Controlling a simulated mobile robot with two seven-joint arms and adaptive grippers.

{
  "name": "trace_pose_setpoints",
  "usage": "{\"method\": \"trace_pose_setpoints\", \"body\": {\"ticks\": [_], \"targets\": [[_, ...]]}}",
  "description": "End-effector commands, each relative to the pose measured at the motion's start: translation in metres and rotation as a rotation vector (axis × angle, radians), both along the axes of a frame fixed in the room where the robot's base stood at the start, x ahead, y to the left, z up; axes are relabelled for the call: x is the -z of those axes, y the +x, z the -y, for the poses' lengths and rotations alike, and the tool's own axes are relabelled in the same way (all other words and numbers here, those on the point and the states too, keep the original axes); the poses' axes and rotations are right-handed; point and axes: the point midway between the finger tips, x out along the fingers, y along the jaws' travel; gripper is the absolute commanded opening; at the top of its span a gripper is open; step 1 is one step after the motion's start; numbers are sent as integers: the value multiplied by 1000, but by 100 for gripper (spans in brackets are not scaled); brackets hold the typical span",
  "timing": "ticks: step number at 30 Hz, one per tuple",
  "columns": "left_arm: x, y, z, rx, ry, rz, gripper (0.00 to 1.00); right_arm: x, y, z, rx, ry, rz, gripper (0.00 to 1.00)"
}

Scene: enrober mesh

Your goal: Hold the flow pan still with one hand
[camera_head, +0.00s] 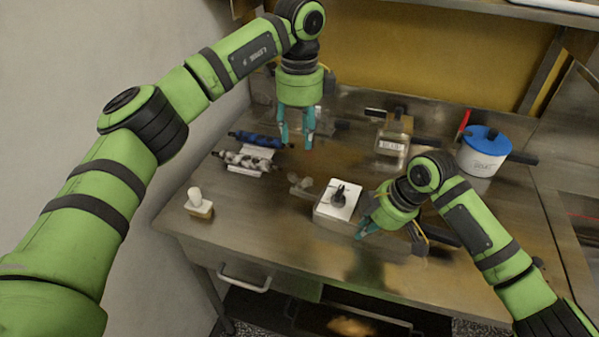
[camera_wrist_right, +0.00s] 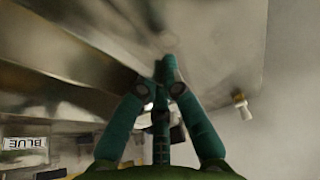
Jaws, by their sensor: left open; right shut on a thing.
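A box-like steel pan with a white top and a dark knob, which I take to be the flow pan (camera_head: 327,217), stands near the table's front edge in the head view. My right gripper (camera_head: 364,230) is low at the pan's right side, its fingers closed in on its edge. In the right wrist view my right gripper (camera_wrist_right: 160,84) has its fingertips drawn together; the gripped part is dark and hard to make out. My left gripper (camera_head: 296,135) points down above the table, behind and left of the pan. Its fingers are apart with nothing between them.
A blue roller (camera_head: 257,139) and a grey roller (camera_head: 245,161) lie left on the steel table (camera_head: 270,225). A small white-knobbed block (camera_head: 199,207) stands front left. A labelled container (camera_head: 394,140) and a blue-lidded pot (camera_head: 483,155) stand behind. The front-left table is mostly clear.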

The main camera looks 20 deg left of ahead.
Motion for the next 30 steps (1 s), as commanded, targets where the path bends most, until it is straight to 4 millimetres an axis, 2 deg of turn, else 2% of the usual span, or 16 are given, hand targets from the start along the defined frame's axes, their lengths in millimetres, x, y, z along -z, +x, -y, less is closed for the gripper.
{"method": "trace_pose_setpoints", "body": {"ticks": [5, 12, 18, 23, 30], "targets": [[26, -1, -1, -1, 3, -4, 44, -1, 0, 0, -1, 2, 2, 0], [75, -1, -1, 0, 2, -4, 44, -1, 0, 0, -1, 2, 2, 0], [104, -1, -1, 1, 2, -2, 44, -1, 0, 0, -1, 2, 2, 0], [115, 0, 0, 1, 1, 0, 44, -1, 0, 0, -1, 2, 2, 0], [117, 0, 0, 2, 1, 0, 44, -1, 0, 0, -1, 2, 2, 0]]}}
